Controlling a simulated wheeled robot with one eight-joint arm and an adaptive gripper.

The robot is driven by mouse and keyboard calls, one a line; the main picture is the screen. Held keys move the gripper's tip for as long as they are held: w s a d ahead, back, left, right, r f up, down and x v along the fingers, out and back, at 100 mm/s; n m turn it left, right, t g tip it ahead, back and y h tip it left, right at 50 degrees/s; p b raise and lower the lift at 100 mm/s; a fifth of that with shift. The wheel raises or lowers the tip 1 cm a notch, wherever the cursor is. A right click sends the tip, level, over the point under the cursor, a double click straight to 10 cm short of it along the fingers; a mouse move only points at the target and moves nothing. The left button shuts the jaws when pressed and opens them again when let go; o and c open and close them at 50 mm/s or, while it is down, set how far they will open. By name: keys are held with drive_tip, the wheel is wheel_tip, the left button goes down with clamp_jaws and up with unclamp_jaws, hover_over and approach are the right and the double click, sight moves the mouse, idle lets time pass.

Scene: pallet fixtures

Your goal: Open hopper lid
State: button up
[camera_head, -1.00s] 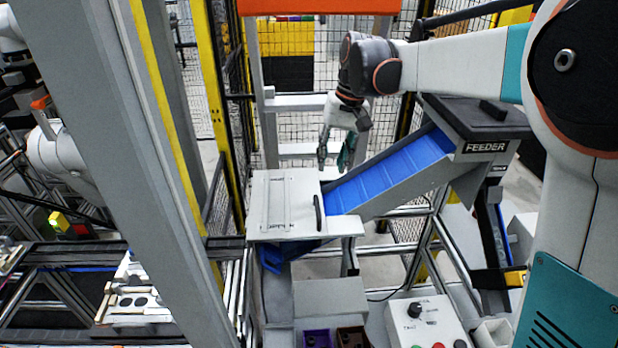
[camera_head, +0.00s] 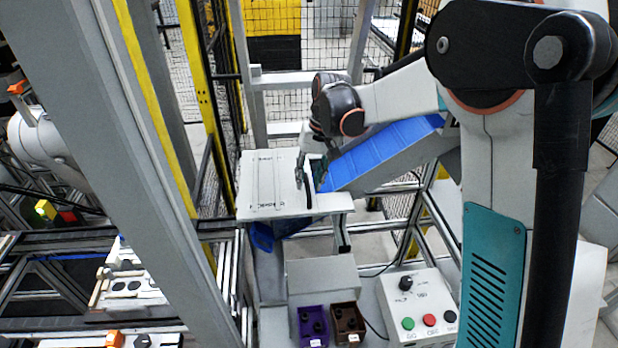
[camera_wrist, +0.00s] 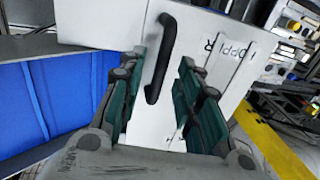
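The hopper lid (camera_head: 262,180) is a flat white panel, closed and level on top of the hopper, with a black bar handle (camera_head: 307,186) near its right edge. In the wrist view the lid (camera_wrist: 100,22) lies ahead, and the black handle (camera_wrist: 160,62) runs lengthwise between my gripper's fingers. My gripper (camera_head: 308,172) is at the handle in the head view. Its teal-padded fingers (camera_wrist: 158,108) are spread apart on either side of the handle, with visible gaps. Whether the fingertips reach below the handle's top cannot be told.
A blue feeder conveyor (camera_head: 385,150) slopes up to the right beside the lid. A control box with buttons (camera_head: 418,300) and purple (camera_head: 312,322) and brown (camera_head: 348,322) bins stand below. A grey post (camera_head: 165,170) and mesh fence (camera_head: 325,40) bound the left and back.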

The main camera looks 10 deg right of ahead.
drive_tip(key=shift+f, duration=0.2)
clamp_jaws()
